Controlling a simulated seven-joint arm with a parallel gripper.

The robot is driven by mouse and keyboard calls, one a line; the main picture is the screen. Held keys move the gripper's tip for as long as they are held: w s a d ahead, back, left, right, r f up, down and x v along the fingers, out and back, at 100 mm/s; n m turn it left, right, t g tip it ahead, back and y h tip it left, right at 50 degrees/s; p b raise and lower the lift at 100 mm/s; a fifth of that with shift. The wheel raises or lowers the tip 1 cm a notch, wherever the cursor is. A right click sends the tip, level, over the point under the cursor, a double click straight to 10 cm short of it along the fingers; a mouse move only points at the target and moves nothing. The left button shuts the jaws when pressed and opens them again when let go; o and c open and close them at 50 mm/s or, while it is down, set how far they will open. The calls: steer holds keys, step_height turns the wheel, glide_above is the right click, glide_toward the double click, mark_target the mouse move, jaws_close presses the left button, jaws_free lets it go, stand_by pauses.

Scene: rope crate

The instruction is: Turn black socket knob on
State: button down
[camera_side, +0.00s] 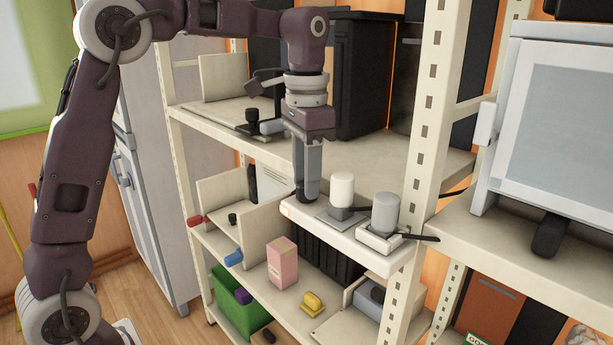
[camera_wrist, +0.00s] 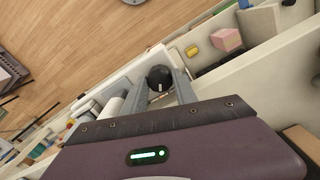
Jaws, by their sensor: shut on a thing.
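The white socket strip (camera_side: 352,240) lies on the middle shelf edge, with a white cylindrical plug (camera_side: 342,190) and a grey one (camera_side: 385,213) on it. My gripper (camera_side: 307,194) points straight down at the strip's left end. In the wrist view, the round black knob (camera_wrist: 159,77) sits between the two fingers of my gripper (camera_wrist: 160,84), which are shut on it. In the side view the fingers mostly hide the knob. Its on or off setting cannot be read.
Shelf uprights, such as the right front post (camera_side: 437,130), stand close to the strip. The upper shelf (camera_side: 370,165) is behind my gripper. Below are a pink box (camera_side: 282,263), a yellow object (camera_side: 312,304) and a green crate (camera_side: 232,298). A grey-white cabinet (camera_side: 555,130) stands at right.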

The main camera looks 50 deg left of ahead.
steer(key=shift+r, duration=0.1)
steer(key=c, duration=1)
jaws_free()
steer(key=shift+o, duration=0.2)
step_height(320, 180, up, 6)
steer(key=shift+r, duration=0.5)
